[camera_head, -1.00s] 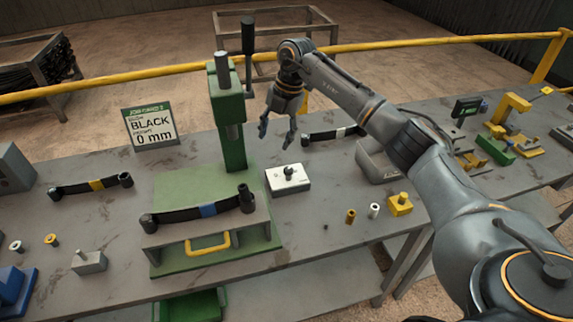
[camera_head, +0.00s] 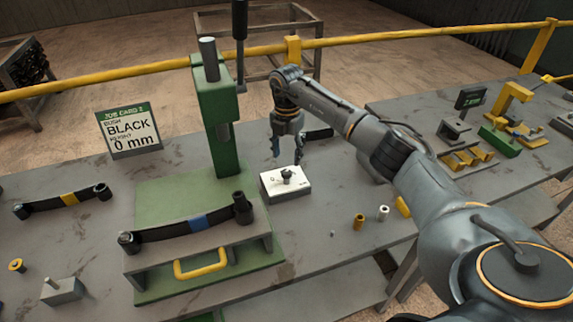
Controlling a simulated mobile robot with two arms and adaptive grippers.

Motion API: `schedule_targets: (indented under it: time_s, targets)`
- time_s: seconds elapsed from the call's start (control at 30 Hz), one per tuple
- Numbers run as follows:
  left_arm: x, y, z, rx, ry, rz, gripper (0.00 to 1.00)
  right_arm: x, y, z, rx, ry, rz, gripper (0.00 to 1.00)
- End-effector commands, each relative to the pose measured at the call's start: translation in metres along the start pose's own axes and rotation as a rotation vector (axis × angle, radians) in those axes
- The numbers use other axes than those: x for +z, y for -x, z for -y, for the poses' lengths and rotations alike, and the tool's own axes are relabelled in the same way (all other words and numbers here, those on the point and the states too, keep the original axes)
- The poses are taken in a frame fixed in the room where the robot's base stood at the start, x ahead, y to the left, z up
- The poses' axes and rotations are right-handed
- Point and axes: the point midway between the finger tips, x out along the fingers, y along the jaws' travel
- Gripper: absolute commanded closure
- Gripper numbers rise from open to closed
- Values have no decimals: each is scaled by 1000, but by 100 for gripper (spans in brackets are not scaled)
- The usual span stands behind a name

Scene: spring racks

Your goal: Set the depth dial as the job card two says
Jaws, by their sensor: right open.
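The job card two (camera_head: 130,131) stands at the left back of the bench and reads "BUSH BLACK", "HEIGHT 0 mm". The depth dial appears to be the white box (camera_head: 285,185) with a black knob (camera_head: 287,175) on top, right of the green press (camera_head: 222,125). Its scale marks are too small to read. My right gripper (camera_head: 288,156) is open and empty, pointing down just behind and above the dial box, apart from the knob as far as I can tell. My left gripper is out of view.
A leaf spring with a blue band (camera_head: 197,221) lies on the press bed. Another spring with a yellow band (camera_head: 68,199) lies at left. Small bushes (camera_head: 359,221) stand right of the dial. A yellow rail (camera_head: 120,80) runs behind the bench.

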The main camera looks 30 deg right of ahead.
Motion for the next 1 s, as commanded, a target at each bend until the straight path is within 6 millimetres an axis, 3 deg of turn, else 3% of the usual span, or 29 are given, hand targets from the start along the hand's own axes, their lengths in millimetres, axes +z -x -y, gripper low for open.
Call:
schedule_targets:
  time_s: [0.1,0.3,0.7,0.73,1.0]
  targets:
    - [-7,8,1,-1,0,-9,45,-1,-23,1,-3,-1,-3,46]
    - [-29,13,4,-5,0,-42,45,0,-49,0,0,-1,-1,46]
    - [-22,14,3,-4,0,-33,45,0,-59,0,1,1,0,46]
    - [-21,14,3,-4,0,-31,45,0,-59,0,1,0,0,48]
    - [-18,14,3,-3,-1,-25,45,0,-59,0,1,0,0,100]
